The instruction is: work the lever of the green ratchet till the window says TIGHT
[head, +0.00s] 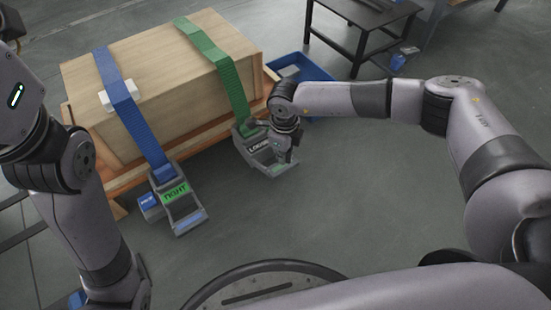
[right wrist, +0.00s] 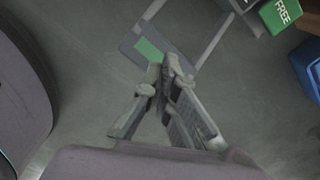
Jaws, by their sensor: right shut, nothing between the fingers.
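The green ratchet (head: 243,141) hangs at the lower end of the green strap (head: 232,80) on the crate's near side. Its window (head: 256,147) appears to read LOOSE, small and partly beside my gripper. Its grey lever frame (head: 290,167) points out toward me, low over the floor. In the right wrist view the lever (right wrist: 200,42) shows with a green patch (right wrist: 149,49) on its crossbar. My right gripper (head: 283,158) is shut and empty; its fingertips (right wrist: 165,76) overlap the crossbar's near edge in that view, and I cannot tell whether they touch. My left gripper is out of view.
A blue ratchet (head: 180,197) with its window reading TIGHT hangs left on the blue strap (head: 125,100). A green block marked FREE (right wrist: 281,15) sits beside the green lever. A blue bin (head: 310,70) stands behind.

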